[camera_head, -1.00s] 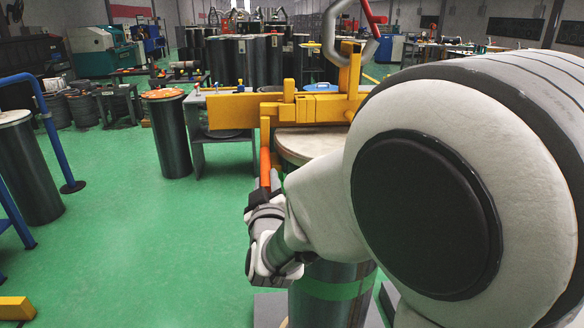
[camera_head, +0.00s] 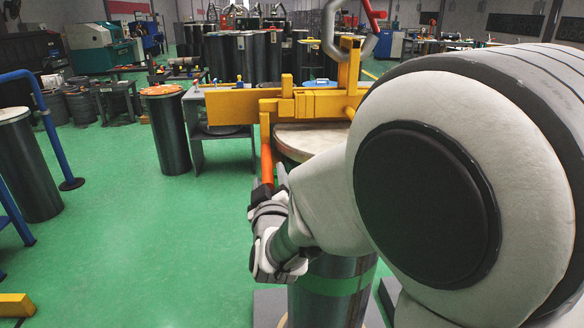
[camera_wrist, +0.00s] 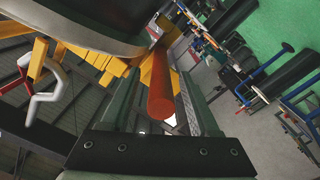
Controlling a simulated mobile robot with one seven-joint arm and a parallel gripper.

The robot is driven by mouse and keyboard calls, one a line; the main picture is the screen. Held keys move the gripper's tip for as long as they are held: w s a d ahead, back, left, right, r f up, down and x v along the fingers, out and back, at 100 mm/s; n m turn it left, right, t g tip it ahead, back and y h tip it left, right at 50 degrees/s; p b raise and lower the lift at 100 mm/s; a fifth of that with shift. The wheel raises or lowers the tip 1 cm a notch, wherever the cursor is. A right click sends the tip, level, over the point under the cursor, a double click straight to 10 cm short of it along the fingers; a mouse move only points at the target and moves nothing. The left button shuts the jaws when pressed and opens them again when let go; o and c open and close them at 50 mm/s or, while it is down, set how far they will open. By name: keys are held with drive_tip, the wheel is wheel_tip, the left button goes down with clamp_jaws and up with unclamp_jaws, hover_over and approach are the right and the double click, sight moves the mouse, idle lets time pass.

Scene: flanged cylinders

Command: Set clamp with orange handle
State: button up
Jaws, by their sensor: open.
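The clamp's orange handle (camera_head: 267,165) hangs down from the left part of a yellow frame (camera_head: 235,106) beside the flanged cylinder (camera_head: 318,304). In the wrist view the handle (camera_wrist: 162,98) lies lengthwise between the two fingers of my gripper (camera_wrist: 160,84), with a gap on each side. My gripper (camera_head: 269,188) is open at the handle's lower end. The fingertips are small and partly covered in the head view. My arm hides the right side of the cylinder and its pale top (camera_head: 300,140).
A grey hook with a red part (camera_head: 340,34) hangs above the yellow frame. A small grey table (camera_head: 202,137) and an orange-topped cylinder (camera_head: 170,130) stand behind to the left. Blue rails (camera_head: 52,132) are at the far left.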

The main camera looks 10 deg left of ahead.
drive_tip(key=b+v, duration=0.9)
drive_tip(key=v, duration=0.8)
drive_tip(key=shift+s+d+b, duration=0.15)
drive_tip(key=shift+b, duration=0.2)
